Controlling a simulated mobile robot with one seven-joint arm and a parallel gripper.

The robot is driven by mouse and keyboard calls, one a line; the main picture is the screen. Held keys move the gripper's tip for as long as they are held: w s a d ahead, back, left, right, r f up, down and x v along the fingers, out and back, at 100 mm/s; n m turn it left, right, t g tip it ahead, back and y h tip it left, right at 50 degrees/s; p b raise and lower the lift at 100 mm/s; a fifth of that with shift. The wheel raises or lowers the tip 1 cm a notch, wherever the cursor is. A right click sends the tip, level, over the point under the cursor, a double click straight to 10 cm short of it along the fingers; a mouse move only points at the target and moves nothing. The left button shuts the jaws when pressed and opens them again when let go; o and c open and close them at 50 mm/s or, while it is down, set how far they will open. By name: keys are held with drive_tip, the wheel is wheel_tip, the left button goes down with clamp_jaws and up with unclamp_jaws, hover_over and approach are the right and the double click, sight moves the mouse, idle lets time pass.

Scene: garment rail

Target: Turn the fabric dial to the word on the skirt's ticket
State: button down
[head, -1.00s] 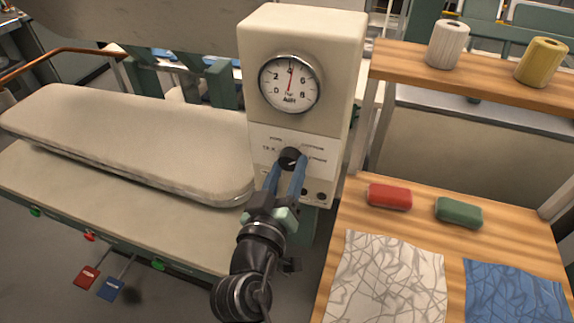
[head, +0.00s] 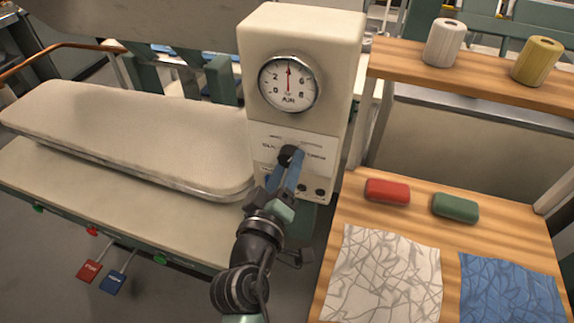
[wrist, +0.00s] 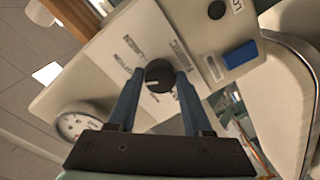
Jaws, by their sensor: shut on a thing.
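The fabric dial, a round black knob (head: 289,154), is on the white label plate of the cream control box (head: 345,80), below the gauge. My gripper (wrist: 160,76) is shut on the dial, one blue finger on each side. In the wrist view the dial (wrist: 159,68) has a pale mark, pointing to the left in that picture. Words are printed around it; they are tilted, small and partly covered by the fingers, so I cannot read which one the mark meets. I cannot make out the skirt or its ticket.
A round gauge (head: 289,83) sits above the dial. A padded ironing board (head: 120,135) is at left. At right a wooden table holds a red block (head: 387,191), a green block (head: 455,207) and white and blue cloths (head: 384,275). Thread spools stand on the shelf above.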

drive_tip(key=shift+c, duration=1.6)
unclamp_jaws()
drive_tip(key=b+v, duration=0.3)
drive_tip(key=v, duration=1)
drive_tip(key=shift+b, duration=0.4)
drive_tip(key=shift+r, duration=0.15)
